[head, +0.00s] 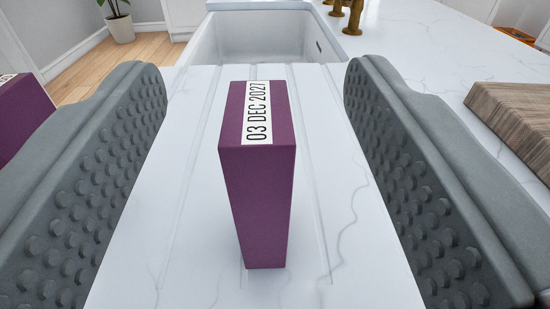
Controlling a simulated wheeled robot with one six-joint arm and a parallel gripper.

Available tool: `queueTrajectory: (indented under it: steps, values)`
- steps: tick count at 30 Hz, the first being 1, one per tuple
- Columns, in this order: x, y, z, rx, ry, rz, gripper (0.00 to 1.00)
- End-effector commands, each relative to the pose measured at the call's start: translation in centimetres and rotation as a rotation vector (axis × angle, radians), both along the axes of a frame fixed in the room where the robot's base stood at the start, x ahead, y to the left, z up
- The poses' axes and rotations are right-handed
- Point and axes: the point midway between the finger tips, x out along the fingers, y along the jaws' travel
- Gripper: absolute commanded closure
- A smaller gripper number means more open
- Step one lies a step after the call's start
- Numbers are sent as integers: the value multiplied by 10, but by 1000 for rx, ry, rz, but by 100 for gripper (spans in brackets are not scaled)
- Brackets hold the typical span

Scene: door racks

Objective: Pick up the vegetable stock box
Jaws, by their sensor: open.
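A purple box (258,205) stands upright on the white marble counter, in the middle of the view. Its top carries a white label reading "03 DEC 2027". No product name shows on the faces in view, so I cannot tell whether it is the vegetable stock box. My gripper (255,170) is open, with one grey studded finger on each side of the box. Clear gaps show between the box and both fingers. A second purple box (22,115) shows partly at the left edge, mostly cut off and hidden behind the left finger.
A white sink (215,45) lies behind the box, with drain grooves in the counter (190,150) leading to it. A wooden board (515,115) lies at the right. Brown wooden figures (353,18) stand at the back. A potted plant (119,25) is on the floor.

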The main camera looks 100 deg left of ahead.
Motion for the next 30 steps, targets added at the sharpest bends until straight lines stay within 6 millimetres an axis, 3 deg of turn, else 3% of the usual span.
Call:
queueTrajectory:
  steps: [11, 22, 30]
  values:
    - [0, 0, -66, -3, 5, -2, 44]
    - [-6, 24, -65, -4, 2, 0, 44]
    - [-15, 59, -65, -4, 2, 1, 44]
